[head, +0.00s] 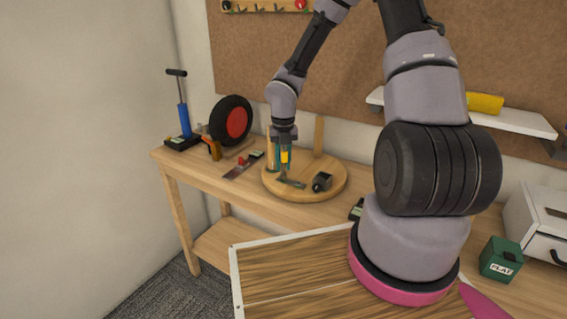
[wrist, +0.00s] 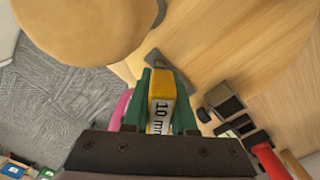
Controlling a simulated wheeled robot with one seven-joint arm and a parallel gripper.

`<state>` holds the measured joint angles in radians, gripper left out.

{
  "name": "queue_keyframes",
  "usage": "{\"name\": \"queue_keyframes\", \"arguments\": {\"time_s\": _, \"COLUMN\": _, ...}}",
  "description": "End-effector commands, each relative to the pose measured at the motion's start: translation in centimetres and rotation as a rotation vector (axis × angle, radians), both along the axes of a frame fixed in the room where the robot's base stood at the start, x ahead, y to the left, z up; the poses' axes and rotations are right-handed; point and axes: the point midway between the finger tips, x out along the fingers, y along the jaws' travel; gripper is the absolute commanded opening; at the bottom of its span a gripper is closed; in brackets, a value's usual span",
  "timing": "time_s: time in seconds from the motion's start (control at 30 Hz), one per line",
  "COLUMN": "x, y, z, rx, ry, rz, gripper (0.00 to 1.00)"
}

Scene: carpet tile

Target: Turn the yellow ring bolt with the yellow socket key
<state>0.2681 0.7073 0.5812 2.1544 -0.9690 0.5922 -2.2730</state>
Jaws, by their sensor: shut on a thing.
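My gripper (head: 284,158) is shut on a yellow piece (head: 285,156) with a white label reading "10 mm", which looks like the yellow socket key. In the wrist view the yellow piece (wrist: 162,92) sits between the green fingers of my gripper (wrist: 168,100). It is over the round wooden board (head: 332,189) on the bench. A flat dark piece (head: 291,183) shows just below it; I cannot tell whether they touch. I cannot make out a yellow ring bolt in either view.
A small black block (head: 322,182) lies on the round board, right of my gripper. A wooden post (head: 319,134) rises behind it. A red-hubbed wheel (head: 231,121) and a blue pump (head: 184,119) stand at left. A green box (head: 501,259) is at right.

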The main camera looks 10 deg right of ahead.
Motion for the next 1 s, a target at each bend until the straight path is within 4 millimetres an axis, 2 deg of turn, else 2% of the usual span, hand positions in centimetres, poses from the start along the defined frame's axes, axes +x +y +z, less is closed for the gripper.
{"name": "queue_keyframes", "arguments": {"time_s": 0.1, "x": 0.0, "y": 0.0, "z": 0.0, "rx": 0.000, "ry": 0.000, "rz": 0.087, "gripper": 0.00}}
{"name": "queue_keyframes", "arguments": {"time_s": 0.3, "x": 0.0, "y": 0.0, "z": 0.0, "rx": -0.001, "ry": 0.000, "rz": 0.132, "gripper": 0.00}}
{"name": "queue_keyframes", "arguments": {"time_s": 0.53, "x": 0.0, "y": 0.0, "z": 0.0, "rx": -0.001, "ry": 0.000, "rz": 0.120, "gripper": 0.00}}
{"name": "queue_keyframes", "arguments": {"time_s": 0.67, "x": 0.0, "y": 0.1, "z": 0.1, "rx": 0.000, "ry": -0.001, "rz": 0.036, "gripper": 0.00}}
{"name": "queue_keyframes", "arguments": {"time_s": 1.0, "x": 0.0, "y": 0.0, "z": 2.4, "rx": 0.000, "ry": -0.002, "rz": 0.027, "gripper": 0.00}}
